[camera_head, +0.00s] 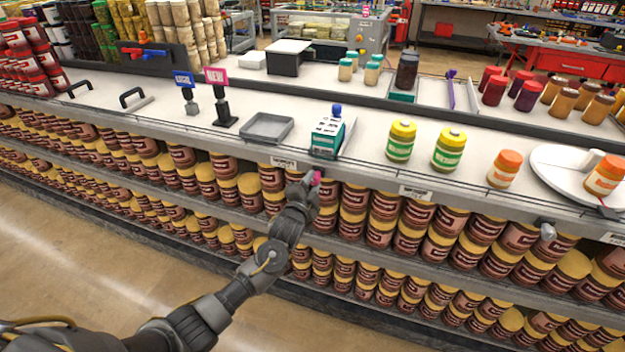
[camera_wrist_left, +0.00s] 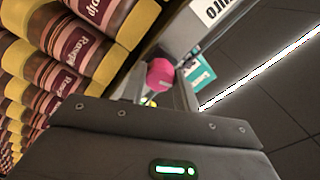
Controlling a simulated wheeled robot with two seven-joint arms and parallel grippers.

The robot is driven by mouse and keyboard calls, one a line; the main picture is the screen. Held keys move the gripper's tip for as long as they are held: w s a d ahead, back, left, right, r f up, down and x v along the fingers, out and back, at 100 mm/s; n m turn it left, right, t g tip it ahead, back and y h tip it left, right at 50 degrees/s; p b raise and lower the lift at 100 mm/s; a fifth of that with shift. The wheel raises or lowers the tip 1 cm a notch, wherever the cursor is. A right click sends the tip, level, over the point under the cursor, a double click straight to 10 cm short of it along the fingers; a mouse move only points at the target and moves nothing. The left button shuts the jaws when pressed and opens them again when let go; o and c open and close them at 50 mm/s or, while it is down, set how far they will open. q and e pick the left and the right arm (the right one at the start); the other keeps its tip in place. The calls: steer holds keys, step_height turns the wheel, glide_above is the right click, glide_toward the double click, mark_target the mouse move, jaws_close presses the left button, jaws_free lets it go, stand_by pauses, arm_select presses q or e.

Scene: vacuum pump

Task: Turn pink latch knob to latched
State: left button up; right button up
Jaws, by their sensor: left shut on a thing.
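The pink latch knob (camera_head: 316,177) is at the shelf's front edge, just below the teal-and-white box (camera_head: 328,136). My left gripper (camera_head: 311,183) reaches up to it from below and is shut on it. The knob's exact turn angle cannot be told. My right gripper is not in view.
A grey tray (camera_head: 267,127) and the NEW sign (camera_head: 216,76) stand left of the box. Yellow-lidded jars (camera_head: 401,141) stand to its right. Stacked brown jars (camera_head: 353,211) fill the shelves close around my left gripper. The floor in front (camera_head: 90,235) is clear.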

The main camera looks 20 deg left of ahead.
arm_select(q)
steer(key=shift+m+p, duration=0.6)
steer(key=shift+m, duration=1)
steer(key=o, duration=1)
steer(key=shift+c, duration=0.2)
steer(key=shift+s, duration=0.1)
steer(key=shift+s+f, duration=0.1)
steer(key=shift+s, duration=0.2)
steer(key=s+b, duration=0.1)
steer(key=s, duration=0.9)
steer(key=shift+a, duration=0.35)
